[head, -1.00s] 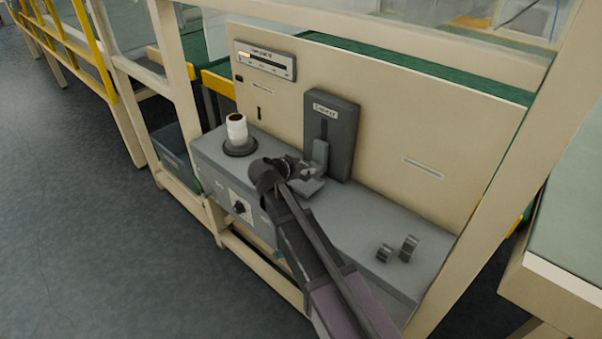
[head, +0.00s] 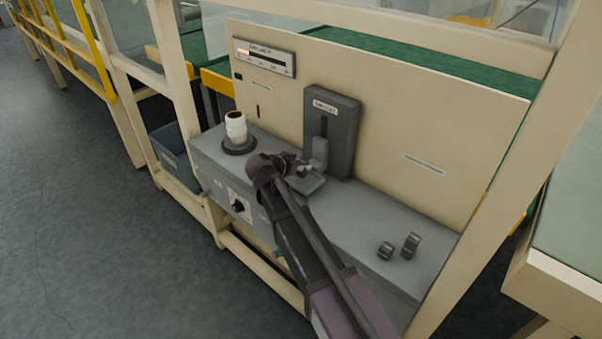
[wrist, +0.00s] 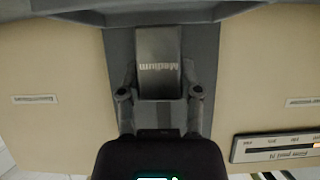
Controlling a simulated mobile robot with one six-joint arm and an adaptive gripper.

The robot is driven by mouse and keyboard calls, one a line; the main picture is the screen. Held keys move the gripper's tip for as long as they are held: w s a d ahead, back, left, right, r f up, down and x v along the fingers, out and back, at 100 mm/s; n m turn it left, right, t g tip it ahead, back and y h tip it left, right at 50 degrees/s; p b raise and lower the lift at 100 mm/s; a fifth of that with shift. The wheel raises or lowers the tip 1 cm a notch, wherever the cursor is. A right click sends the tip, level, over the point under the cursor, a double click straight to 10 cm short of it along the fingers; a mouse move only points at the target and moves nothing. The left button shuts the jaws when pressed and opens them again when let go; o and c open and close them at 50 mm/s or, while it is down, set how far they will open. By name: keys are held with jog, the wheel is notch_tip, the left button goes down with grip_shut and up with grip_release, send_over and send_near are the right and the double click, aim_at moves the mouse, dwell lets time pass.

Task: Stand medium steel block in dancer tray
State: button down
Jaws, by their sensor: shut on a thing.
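The medium steel block (wrist: 158,62) is dark grey with "Medium" printed on it, upside down in the wrist view. My gripper (wrist: 160,95) is shut on it, with one finger on each side. In the head view my gripper (head: 298,168) is at the dancer unit (head: 343,125), just over the grey dancer tray (head: 309,187). A pale grey upright piece (head: 319,150) rises behind the fingers. The contact between the block's lower end and the tray is not clear.
Two other steel pieces, a lower one (head: 386,250) and a taller one (head: 411,245), stand on the grey bench top (head: 370,215) at right. A white roll (head: 236,128) stands on a dark round base at left. A gauge (head: 264,58) is on the beige panel.

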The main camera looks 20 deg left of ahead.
jog(key=shift+f+b, duration=0.55)
jog(key=shift+f, duration=0.3)
jog(key=shift+f, duration=0.15)
jog(key=shift+c, duration=1.4)
grip_release()
jog(key=shift+s+r, duration=0.1)
jog(key=shift+r, duration=0.2)
jog(key=shift+s+a+r+p, duration=0.1)
jog(key=shift+s+r+p, duration=0.05)
jog(key=shift+s+p, duration=0.2)
jog(key=p+v, duration=0.5)
jog(key=v, duration=0.6)
